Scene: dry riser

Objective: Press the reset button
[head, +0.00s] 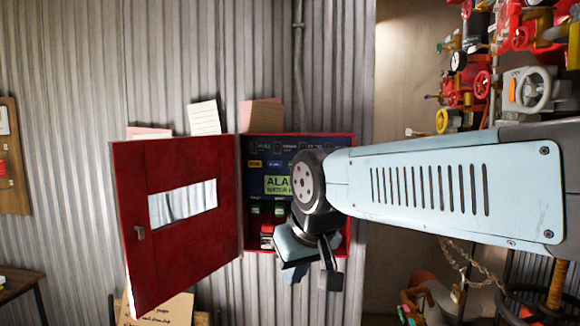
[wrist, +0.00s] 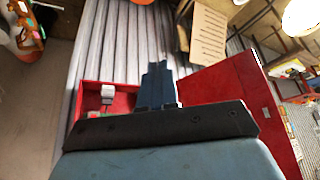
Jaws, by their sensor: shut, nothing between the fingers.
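A red alarm box (head: 346,236) is fixed to the corrugated wall, with its red door (head: 180,256) swung open to the left. Inside is a dark blue panel (head: 262,147) with small labels, a green alarm sign (head: 276,184) and some small switches or buttons below it. I cannot tell which of them is the reset button; my arm covers the panel's right part. My gripper (wrist: 157,70) is shut and empty, in front of the box's lower part. In the wrist view the box (wrist: 92,97) is left of the fingers and the door (wrist: 225,88) right. I see no clear contact.
Papers (head: 204,117) stick up behind the box and door. A cardboard sign (head: 160,310) is below the door. Red valves and pipes (head: 482,85) fill the upper right. A wooden table (head: 18,284) stands at the lower left.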

